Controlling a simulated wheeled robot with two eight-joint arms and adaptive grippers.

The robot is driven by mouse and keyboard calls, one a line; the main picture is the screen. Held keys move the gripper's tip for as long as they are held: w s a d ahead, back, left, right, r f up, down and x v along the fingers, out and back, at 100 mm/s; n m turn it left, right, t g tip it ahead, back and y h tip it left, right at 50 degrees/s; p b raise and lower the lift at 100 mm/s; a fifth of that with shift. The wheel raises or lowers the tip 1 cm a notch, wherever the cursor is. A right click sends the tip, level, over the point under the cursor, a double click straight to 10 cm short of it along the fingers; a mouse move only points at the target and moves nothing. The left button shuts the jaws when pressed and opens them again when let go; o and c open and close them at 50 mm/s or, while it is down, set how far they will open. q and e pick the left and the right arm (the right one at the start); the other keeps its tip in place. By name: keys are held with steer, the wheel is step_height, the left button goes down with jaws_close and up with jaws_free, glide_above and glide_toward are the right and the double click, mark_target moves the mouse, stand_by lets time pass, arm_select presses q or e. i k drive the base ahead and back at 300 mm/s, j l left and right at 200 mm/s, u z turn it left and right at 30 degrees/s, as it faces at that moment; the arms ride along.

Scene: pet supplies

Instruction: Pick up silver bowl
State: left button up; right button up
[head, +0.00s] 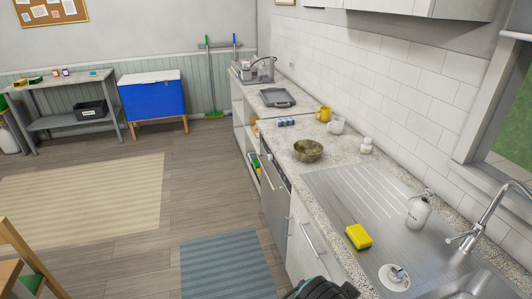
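A round bowl (308,150) stands upright on the speckled counter (290,190), near its left front edge. It looks dark and olive-brown with a metallic sheen rather than clearly silver. No other bowl is clear in the view. Neither gripper's fingers show. A black rounded part that may be mine is cut off at the bottom edge, well short of the bowl.
A yellow sponge (358,236), a soap bottle (419,211) and a small white dish (394,277) are by the sink. A yellow mug (323,114), white mug (336,127) and small white jars (366,146) stand behind the bowl.

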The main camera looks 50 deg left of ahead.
mark_target(305, 151)
steer(key=u, duration=1.45)
steer(key=z, duration=1.25)
steer(key=i+j, duration=0.1)
steer(key=j, duration=0.35)
steer(key=i+j, duration=0.15)
steer(key=j, duration=0.3)
steer(key=i+j+z, duration=0.1)
steer(key=j, duration=0.35)
steer(key=i+j, duration=0.1)
steer(key=j, duration=0.35)
steer(key=i+j, duration=0.1)
steer(key=j, duration=0.4)
steer(key=i+j+z, duration=0.1)
steer(key=j, duration=0.35)
